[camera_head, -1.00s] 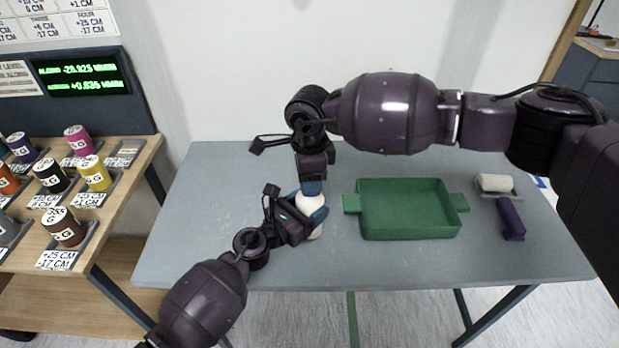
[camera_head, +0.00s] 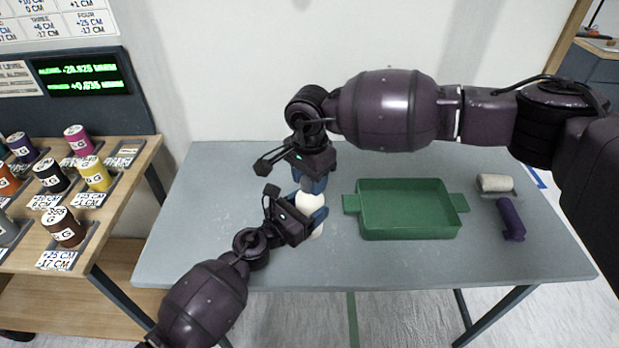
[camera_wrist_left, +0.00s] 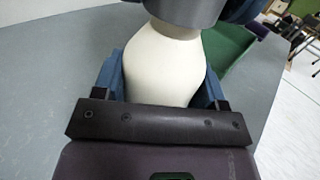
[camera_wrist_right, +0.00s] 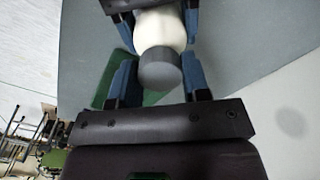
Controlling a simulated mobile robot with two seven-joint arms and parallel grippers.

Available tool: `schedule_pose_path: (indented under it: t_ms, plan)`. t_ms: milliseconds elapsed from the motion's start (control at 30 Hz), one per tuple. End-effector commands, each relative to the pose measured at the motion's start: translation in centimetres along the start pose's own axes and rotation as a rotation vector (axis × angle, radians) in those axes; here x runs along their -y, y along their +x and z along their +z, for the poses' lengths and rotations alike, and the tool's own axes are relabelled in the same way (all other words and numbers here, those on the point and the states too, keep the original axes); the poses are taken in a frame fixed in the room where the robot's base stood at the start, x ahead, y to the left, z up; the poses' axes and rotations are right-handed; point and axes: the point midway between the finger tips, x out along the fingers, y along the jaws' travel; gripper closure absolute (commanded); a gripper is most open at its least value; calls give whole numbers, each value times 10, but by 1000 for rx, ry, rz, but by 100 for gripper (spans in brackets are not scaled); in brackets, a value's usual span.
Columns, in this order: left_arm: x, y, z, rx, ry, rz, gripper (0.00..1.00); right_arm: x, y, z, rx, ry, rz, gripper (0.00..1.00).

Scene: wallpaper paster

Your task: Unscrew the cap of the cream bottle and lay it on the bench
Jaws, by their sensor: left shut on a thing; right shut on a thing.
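The cream bottle (camera_head: 310,202) stands on the bench (camera_head: 240,185). My left gripper (camera_head: 307,210) is shut around its body from the front left. In the left wrist view the pale bottle body (camera_wrist_left: 165,65) sits between the blue fingers. My right gripper (camera_head: 313,184) is shut on the cap from behind and above. The grey cap shows between its blue fingers in the right wrist view (camera_wrist_right: 160,68), and at the top of the left wrist view (camera_wrist_left: 188,10). In the head view the right gripper hides the cap. The cap is on the bottle neck.
A green tray (camera_head: 408,236) stands right of the bottle. A pale roller (camera_head: 496,183) and a purple object (camera_head: 510,218) lie at the bench's right. The bench left of the bottle is bare. A wooden rack with several colored cans (camera_head: 93,173) stands left of the bench.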

Motion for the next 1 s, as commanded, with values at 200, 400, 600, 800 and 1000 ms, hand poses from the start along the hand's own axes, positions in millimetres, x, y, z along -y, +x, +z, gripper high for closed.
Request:
schedule_pose_path:
  t_ms: [200,400,600,800,1000]
  plan:
    - [0,0,0,-1,0,0,100,0,-1,0,0,1,0,86]
    - [0,0,0,-1,-1,0,100,0,-6,0,0,1,-1,86]
    - [0,0,0,-1,-1,0,100,0,-12,0,1,1,-1,86]
    - [0,0,-1,-1,-1,0,100,0,-17,0,0,1,0,86]
    - [0,0,-1,-1,-1,0,100,0,-22,0,0,2,0,86]
